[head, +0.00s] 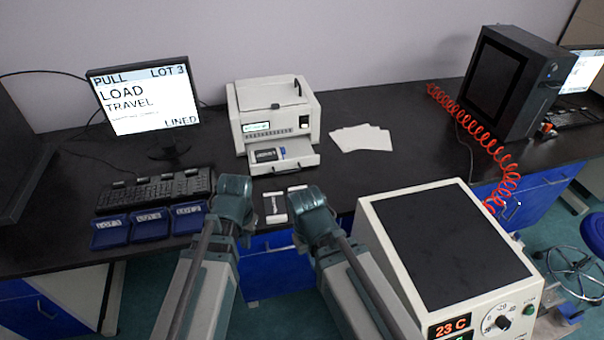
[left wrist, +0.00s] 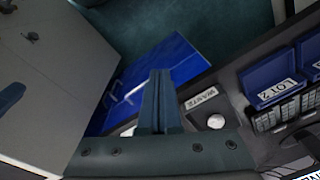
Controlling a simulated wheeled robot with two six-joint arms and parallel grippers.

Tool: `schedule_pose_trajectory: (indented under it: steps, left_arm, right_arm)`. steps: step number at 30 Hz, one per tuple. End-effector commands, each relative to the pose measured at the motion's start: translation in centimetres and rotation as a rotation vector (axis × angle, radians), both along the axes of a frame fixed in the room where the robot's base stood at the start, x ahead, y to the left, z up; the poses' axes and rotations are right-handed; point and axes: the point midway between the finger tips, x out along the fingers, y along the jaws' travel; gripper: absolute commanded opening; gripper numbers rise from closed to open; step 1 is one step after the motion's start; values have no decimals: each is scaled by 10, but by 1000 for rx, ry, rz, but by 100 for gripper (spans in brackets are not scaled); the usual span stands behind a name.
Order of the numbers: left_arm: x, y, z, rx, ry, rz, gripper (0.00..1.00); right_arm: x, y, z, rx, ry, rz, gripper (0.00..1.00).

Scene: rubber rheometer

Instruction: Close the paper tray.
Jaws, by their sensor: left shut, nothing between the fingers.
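The white printer (head: 275,108) stands on the black bench in the head view. Its paper tray (head: 300,160) sticks out at the front, with a handle on its front face. A dark cartridge-like item with a white label (head: 268,155) lies in the tray. My left gripper (head: 235,190) is in front of the tray and to its left, apart from it. In the left wrist view its fingers (left wrist: 160,100) are shut together and empty. My right gripper (head: 310,202) is in front of the tray and to its right; its fingers cannot be made out.
Blue lot trays (head: 150,224) and a keyboard (head: 155,190) lie at the left, below a monitor (head: 150,100). Paper sheets (head: 362,138) lie right of the printer. A bulky instrument (head: 450,240) stands front right. A small white-ended item (head: 275,207) lies near the bench edge.

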Motion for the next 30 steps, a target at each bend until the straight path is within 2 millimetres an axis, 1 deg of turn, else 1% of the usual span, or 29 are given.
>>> schedule_pose_trajectory:
  steps: [1, 6, 11, 14, 17, 20, 21, 23, 27, 30]
  left_arm:
    - [11, 4, 2, 1, -9, -31, 0]
    - [36, 10, 5, 16, -38, -181, 0]
    - [62, 11, 8, 45, -61, -360, 0]
    - [81, 8, 9, 72, -75, -509, 0]
    - [106, 2, 11, 114, -89, -708, 0]
    - [137, -12, 13, 175, -99, -977, 0]
    - [149, -19, 14, 205, -101, -1091, 0]
    - [167, -29, 15, 251, -100, -1265, 0]
    - [206, -58, 19, 368, -85, -1666, 0]
    - [231, -78, 22, 456, -63, -1931, 0]
  right_arm:
    - [0, 0, 2, 0, 0, 0, 0]
    - [0, 0, 4, 0, 0, 0, 0]
    - [0, 0, 6, 0, 0, 0, 0]
    - [0, 0, 6, 0, 0, 0, 0]
    - [0, 0, 7, 0, 0, 0, 0]
    - [0, 0, 7, 0, 0, 0, 0]
    - [0, 0, 7, 0, 0, 0, 0]
    - [0, 0, 7, 0, 0, 0, 0]
    - [0, 0, 7, 0, 0, 0, 0]
    - [0, 0, 7, 0, 0, 0, 0]
